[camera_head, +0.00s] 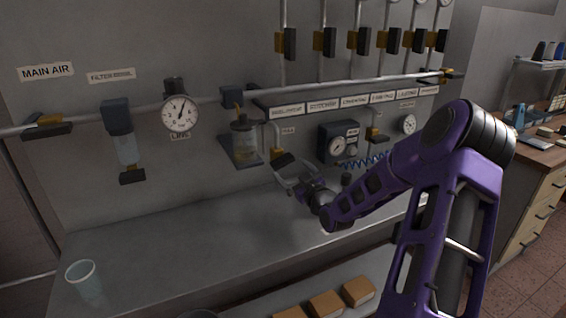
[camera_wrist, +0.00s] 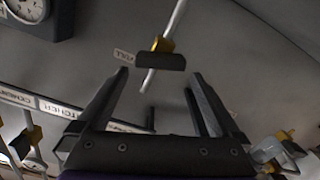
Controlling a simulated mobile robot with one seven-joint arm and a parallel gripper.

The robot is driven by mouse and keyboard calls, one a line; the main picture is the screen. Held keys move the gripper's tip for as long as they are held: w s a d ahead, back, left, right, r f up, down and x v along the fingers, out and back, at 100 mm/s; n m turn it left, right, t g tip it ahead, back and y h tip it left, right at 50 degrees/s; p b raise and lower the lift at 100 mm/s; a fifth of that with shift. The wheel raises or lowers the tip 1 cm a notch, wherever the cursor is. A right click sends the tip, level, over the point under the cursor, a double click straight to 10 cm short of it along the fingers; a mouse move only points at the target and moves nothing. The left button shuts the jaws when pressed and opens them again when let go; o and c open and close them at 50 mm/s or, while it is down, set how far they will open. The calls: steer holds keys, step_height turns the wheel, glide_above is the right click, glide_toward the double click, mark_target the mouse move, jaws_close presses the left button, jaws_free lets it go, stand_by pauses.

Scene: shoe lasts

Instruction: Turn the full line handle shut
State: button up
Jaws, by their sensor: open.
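The wall label in the wrist view (camera_wrist: 124,55) seems to read FULL, though it is small. Beside it is a valve with a yellow body and a dark bar handle (camera_wrist: 160,62) on a thin pipe. The bar lies across the pipe in that view. The same valve seems to show in the head view as a yellow and dark piece (camera_head: 281,158), partly hidden by my gripper. My gripper (camera_head: 288,180) is open and empty, close below it. In the wrist view its two fingers (camera_wrist: 158,77) stand either side of the handle, apparently short of it.
A grey bench (camera_head: 190,240) lies below the panel, with a pale cup (camera_head: 82,275) at its left end. A glass bowl unit (camera_head: 244,143) is left of my gripper. A regulator box (camera_head: 339,142) and blue coiled hose (camera_head: 365,162) are right. The bench's middle is clear.

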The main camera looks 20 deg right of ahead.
mark_target(284, 163)
steer(key=w, duration=0.6)
steer(key=shift+w+a, duration=0.1)
steer(key=shift+a, duration=0.05)
steer(key=shift+c, duration=0.2)
